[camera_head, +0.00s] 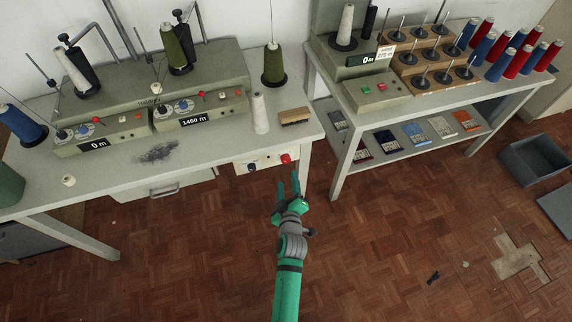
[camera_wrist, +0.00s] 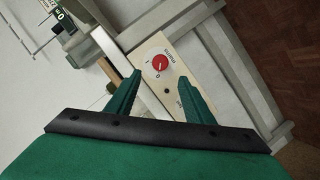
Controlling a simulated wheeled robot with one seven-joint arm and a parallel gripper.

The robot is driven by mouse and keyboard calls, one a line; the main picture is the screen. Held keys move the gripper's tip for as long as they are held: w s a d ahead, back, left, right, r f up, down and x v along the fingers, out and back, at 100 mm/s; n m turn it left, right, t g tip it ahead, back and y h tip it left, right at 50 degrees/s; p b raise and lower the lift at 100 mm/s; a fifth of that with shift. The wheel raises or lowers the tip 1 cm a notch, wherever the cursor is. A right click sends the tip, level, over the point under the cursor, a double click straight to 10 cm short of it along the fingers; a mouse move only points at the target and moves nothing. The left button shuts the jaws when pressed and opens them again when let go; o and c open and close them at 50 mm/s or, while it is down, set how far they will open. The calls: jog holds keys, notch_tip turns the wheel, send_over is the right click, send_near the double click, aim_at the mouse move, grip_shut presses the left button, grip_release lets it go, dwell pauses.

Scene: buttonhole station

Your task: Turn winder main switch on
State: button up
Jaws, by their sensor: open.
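The main switch is a red round knob (camera_head: 286,158) on a pale panel (camera_head: 268,164) under the front right edge of the left table. In the wrist view the red knob (camera_wrist: 160,62) shows a white pointer line, with a 0 mark and printed lettering beside it on the panel (camera_wrist: 175,86). The pointer looks turned towards the 0, but it is small. My gripper (camera_head: 289,184) is in front of and below the panel. In the wrist view my gripper (camera_wrist: 159,78) is open and empty, its fingertips either side of the knob's line, apparently short of it.
A dark knob (camera_head: 252,168) sits left on the same panel. The winder (camera_head: 150,105) with thread cones, a white cone (camera_head: 260,113) and a brush (camera_head: 294,116) stand above on the table (camera_head: 110,185). The second table's leg (camera_head: 346,168) is to the right. Floor (camera_head: 200,270) around my arm is clear.

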aim_at(286, 162)
jog(key=x, duration=0.8)
jog(key=shift+a, duration=0.1)
jog(key=shift+x, duration=0.8)
jog(key=shift+w+f, duration=0.1)
jog(key=c, duration=1.1)
jog(key=shift+o, duration=0.3)
jog(key=shift+w, duration=0.1)
